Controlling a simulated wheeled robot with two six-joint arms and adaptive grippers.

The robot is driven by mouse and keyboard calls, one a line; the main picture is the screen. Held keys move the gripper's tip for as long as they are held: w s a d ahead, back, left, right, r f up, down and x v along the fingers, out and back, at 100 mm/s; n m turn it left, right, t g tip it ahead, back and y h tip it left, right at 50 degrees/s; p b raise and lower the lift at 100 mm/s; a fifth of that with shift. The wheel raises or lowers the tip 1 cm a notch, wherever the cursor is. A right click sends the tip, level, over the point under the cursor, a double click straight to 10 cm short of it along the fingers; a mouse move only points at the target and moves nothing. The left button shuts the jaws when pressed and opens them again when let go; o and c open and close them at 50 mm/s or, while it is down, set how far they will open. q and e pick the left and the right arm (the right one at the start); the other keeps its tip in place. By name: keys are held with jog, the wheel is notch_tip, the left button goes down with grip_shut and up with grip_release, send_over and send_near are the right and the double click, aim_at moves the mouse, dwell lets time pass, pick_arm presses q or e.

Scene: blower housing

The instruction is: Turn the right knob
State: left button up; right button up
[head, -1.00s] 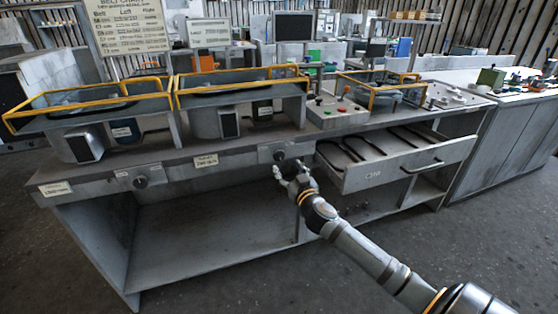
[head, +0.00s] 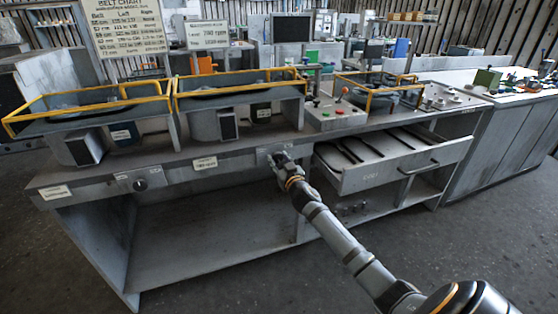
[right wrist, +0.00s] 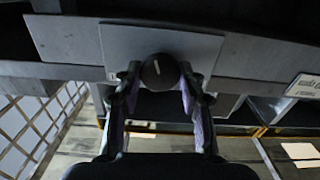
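The right knob (right wrist: 160,72) is round and black with a pale pointer line, on a grey plate on the bench front. My right gripper (right wrist: 160,80) has one finger on each side of it in the right wrist view. The fingers stand apart, and narrow gaps seem to show between them and the knob; contact is hard to tell. In the head view my right gripper (head: 279,160) is at the plate (head: 264,153) and covers the knob. The left knob (head: 140,185) is dark and uncovered further left. My left gripper is not in view.
An open drawer (head: 393,166) with dark tools juts out just right of my right arm. A label (head: 205,163) sits left of the right knob's plate. Yellow-railed units (head: 240,88) stand on the bench top. The floor in front is clear.

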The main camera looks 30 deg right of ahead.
jog(key=c, duration=0.4)
jog(key=shift+o, duration=0.2)
